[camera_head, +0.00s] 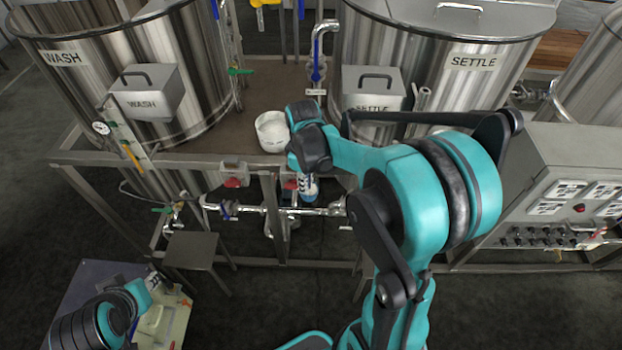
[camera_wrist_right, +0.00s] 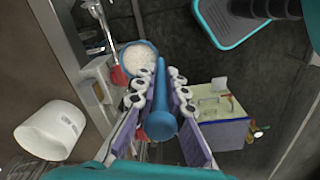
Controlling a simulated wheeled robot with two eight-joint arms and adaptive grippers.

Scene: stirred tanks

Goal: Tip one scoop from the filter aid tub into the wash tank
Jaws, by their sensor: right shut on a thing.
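The wash tank (camera_head: 195,75) is a large steel vessel at the upper left, labelled WASH. A steel box (camera_head: 148,97) with a dark handle, also labelled WASH, sits at its front. The white filter aid tub (camera_head: 272,131) stands on the bench right of the wash tank; it also shows at left in the right wrist view (camera_wrist_right: 50,130). My right gripper (camera_wrist_right: 155,100) is shut on the blue handle of a scoop (camera_wrist_right: 161,115). The scoop's bowl holds white powder (camera_wrist_right: 138,58). My left gripper (camera_head: 152,283) is low at the left, its fingers unclear.
The settle tank (camera_head: 445,60) stands at the upper right, with its own handled box (camera_head: 372,88). Pipes and valves (camera_head: 275,210) run below the bench edge. A control panel (camera_head: 570,190) is at the right. A small stool (camera_head: 192,250) stands at the lower left.

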